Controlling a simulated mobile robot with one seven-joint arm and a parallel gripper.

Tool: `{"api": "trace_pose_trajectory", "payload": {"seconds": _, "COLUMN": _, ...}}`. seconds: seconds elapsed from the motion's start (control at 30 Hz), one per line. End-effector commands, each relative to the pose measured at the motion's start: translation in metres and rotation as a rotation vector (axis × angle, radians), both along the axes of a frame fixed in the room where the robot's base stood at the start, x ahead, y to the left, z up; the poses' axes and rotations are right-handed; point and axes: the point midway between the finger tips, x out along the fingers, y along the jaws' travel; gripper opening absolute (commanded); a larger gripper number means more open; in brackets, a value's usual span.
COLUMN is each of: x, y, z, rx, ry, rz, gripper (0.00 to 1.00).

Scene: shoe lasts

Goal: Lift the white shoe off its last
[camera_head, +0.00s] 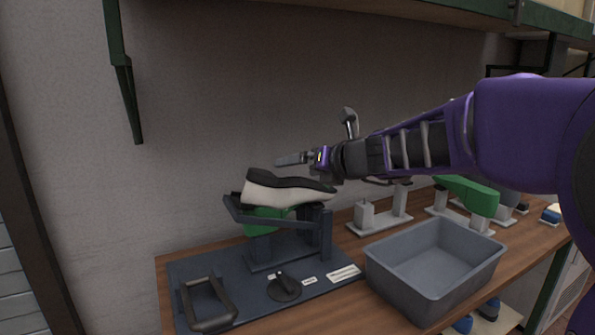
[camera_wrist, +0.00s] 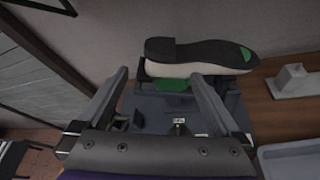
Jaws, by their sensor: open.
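The white shoe (camera_head: 285,194) sits sole up, with its black sole on top, on a dark stand (camera_head: 318,230). A green last (camera_head: 266,220) shows below it in the head view, and green shows at the toe and underside in the wrist view. The shoe also shows in the wrist view (camera_wrist: 200,68), lying crosswise beyond the fingertips, heel at left and toe at right. My gripper (camera_head: 292,159) is above the shoe in the head view, apart from it. In the wrist view its two fingers (camera_wrist: 158,75) are spread with nothing between them.
The stand's dark base plate carries a bent handle (camera_head: 208,304) and a round knob (camera_head: 284,288). A grey bin (camera_head: 435,268) stands at right on the wooden bench (camera_head: 350,243). Behind it are grey holders (camera_head: 380,214) and another green last (camera_head: 468,193). A shelf hangs above.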

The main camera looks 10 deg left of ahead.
Motion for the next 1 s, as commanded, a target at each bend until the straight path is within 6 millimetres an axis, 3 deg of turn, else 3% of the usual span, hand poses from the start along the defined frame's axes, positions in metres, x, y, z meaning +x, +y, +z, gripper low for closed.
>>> {"api": "trace_pose_trajectory", "payload": {"seconds": 0.6, "x": 0.077, "y": 0.084, "z": -0.044, "rx": -0.001, "ry": 0.001, "rz": 0.002, "gripper": 1.0}}
{"api": "trace_pose_trajectory", "payload": {"seconds": 1.0, "x": 0.1, "y": 0.107, "z": -0.056, "rx": -0.001, "ry": 0.0, "rz": -0.002, "gripper": 1.0}}
